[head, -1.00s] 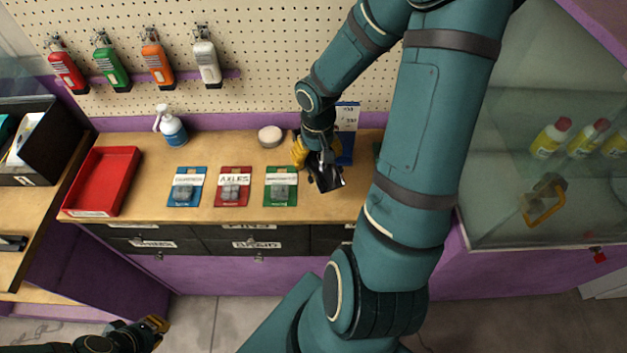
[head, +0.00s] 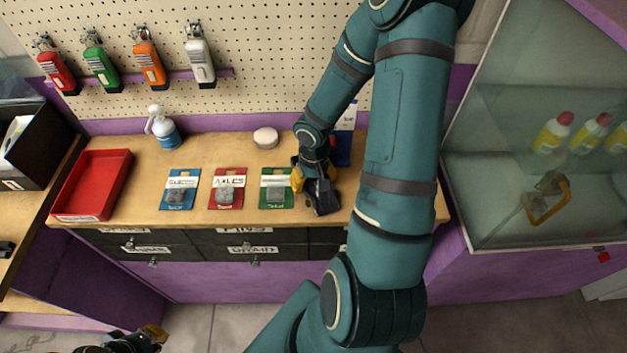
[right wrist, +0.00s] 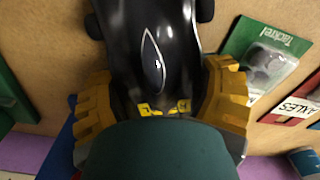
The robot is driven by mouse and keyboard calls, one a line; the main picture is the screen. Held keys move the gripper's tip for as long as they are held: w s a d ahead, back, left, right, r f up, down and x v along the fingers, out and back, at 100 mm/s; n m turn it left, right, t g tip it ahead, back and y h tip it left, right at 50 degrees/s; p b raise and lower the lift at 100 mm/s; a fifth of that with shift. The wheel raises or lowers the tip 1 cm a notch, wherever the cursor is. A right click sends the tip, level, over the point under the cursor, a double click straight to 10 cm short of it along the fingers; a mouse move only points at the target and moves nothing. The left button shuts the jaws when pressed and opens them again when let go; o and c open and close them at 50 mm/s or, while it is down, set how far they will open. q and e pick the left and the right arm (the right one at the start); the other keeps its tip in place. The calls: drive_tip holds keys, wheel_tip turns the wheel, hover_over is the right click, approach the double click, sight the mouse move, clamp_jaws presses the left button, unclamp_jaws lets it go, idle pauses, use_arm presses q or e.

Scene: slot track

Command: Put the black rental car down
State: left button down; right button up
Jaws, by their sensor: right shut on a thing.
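The black rental car (head: 322,197) is a glossy dark toy car at the front of the wooden bench, right of the green card. In the right wrist view the car (right wrist: 128,40) lies lengthwise between two yellow fingers. My right gripper (right wrist: 160,105) is shut on it; the gripper also shows in the head view (head: 313,179). The car is at or just above the bench top; I cannot tell whether its wheels touch. My left gripper (head: 153,335) is low at the bottom left, away from the bench, and its jaws are unclear.
Blue (head: 180,189), red (head: 227,188) and green (head: 277,188) parts cards lie left of the car. A red tray (head: 92,185), a spray bottle (head: 162,128) and a white round puck (head: 265,138) are further off. A glass case (head: 500,215) stands at the right.

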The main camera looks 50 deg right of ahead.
drive_tip(key=shift+f, duration=0.1)
drive_tip(key=o, duration=1.3)
drive_tip(key=shift+c, duration=0.2)
